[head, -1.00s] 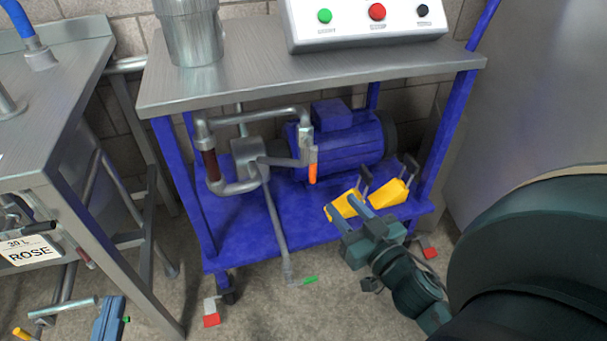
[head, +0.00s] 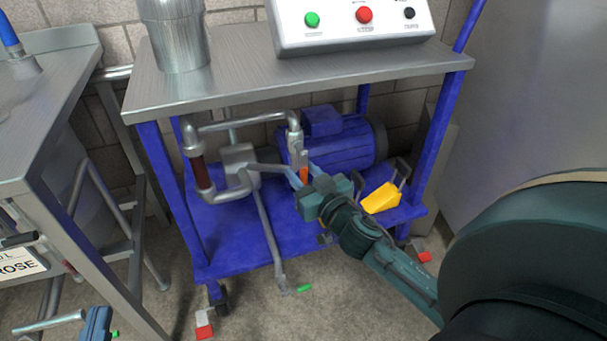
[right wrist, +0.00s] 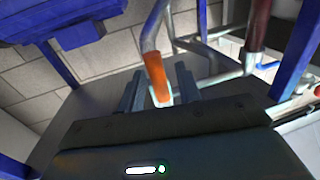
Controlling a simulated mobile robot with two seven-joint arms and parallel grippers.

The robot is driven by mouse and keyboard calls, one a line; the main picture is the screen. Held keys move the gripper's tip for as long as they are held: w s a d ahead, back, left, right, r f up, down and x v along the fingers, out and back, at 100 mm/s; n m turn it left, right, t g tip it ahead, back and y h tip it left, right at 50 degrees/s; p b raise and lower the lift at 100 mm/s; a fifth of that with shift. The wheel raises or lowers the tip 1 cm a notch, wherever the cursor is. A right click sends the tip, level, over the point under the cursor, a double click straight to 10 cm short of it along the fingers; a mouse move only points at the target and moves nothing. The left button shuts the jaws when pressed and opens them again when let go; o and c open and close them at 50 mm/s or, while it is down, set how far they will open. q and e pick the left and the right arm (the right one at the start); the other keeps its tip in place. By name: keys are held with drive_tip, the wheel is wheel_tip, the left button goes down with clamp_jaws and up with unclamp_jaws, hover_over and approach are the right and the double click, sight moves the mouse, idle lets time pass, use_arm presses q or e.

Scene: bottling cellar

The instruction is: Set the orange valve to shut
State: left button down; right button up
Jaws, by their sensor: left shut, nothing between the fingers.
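The orange valve's lever (head: 303,174) hangs downward below the pipe elbow (head: 296,140) at the right end of the pump pipework. My right gripper (head: 305,172) is at the lever, one finger on each side. In the right wrist view the orange grip (right wrist: 158,78) lies between the open fingers (right wrist: 159,88), with gaps visible on both sides. I cannot see it clamped. My left gripper (head: 97,322) is at the bottom left edge, partly cut off, shut and empty, away from the valve.
A steel table (head: 50,90) stands left.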

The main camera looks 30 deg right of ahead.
drive_tip(key=shift+c, duration=0.3)
clamp_jaws()
idle(0.3)
